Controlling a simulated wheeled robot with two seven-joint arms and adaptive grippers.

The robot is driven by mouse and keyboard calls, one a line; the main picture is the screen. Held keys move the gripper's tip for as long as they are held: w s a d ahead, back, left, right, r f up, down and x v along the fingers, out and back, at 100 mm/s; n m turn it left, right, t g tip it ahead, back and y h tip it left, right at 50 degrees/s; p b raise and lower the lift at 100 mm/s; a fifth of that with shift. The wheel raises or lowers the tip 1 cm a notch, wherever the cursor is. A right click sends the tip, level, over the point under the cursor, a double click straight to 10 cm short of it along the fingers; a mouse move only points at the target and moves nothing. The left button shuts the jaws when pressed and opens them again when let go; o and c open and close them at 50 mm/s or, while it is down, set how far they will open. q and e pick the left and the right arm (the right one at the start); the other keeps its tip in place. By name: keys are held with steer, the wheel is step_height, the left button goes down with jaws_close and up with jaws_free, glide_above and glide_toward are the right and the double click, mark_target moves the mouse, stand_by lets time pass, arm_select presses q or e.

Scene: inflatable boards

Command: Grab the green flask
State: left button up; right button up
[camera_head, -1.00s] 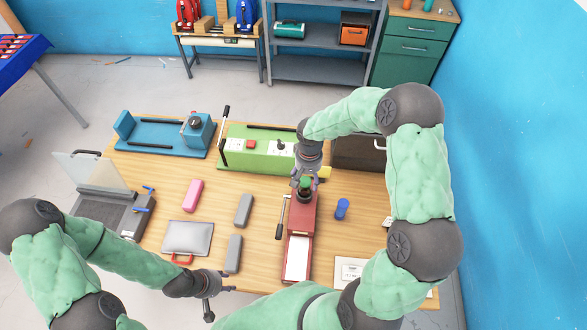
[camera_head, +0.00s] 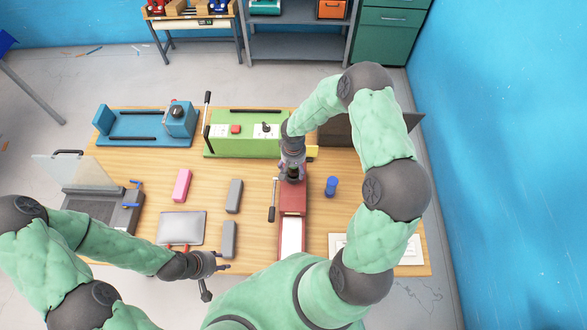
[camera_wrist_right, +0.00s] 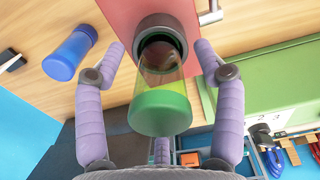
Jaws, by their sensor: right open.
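The green flask (camera_wrist_right: 162,100) is see-through, with a green rounded end towards the camera and a dark collar at its far end on a red surface. In the head view its dark part (camera_head: 293,172) shows at the far end of the red device (camera_head: 292,202), and the rest is mostly hidden by my right gripper. My right gripper (camera_wrist_right: 161,85) is open, one finger on each side of the flask with gaps between. In the head view my right gripper (camera_head: 292,165) is over the flask. My left gripper (camera_head: 219,279) is open and empty near the table's front edge.
A blue bottle-like object (camera_wrist_right: 70,53) stands beside the red device; it also shows in the head view (camera_head: 331,186). A black lever (camera_head: 272,200) is on the device's left side. The green machine (camera_head: 240,147) is behind. Grey blocks (camera_head: 233,196) lie to the left.

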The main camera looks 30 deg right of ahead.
steer(key=shift+w+f, duration=0.1)
steer(key=shift+f, duration=0.65)
steer(key=c, duration=1.3)
steer(key=shift+r, duration=0.1)
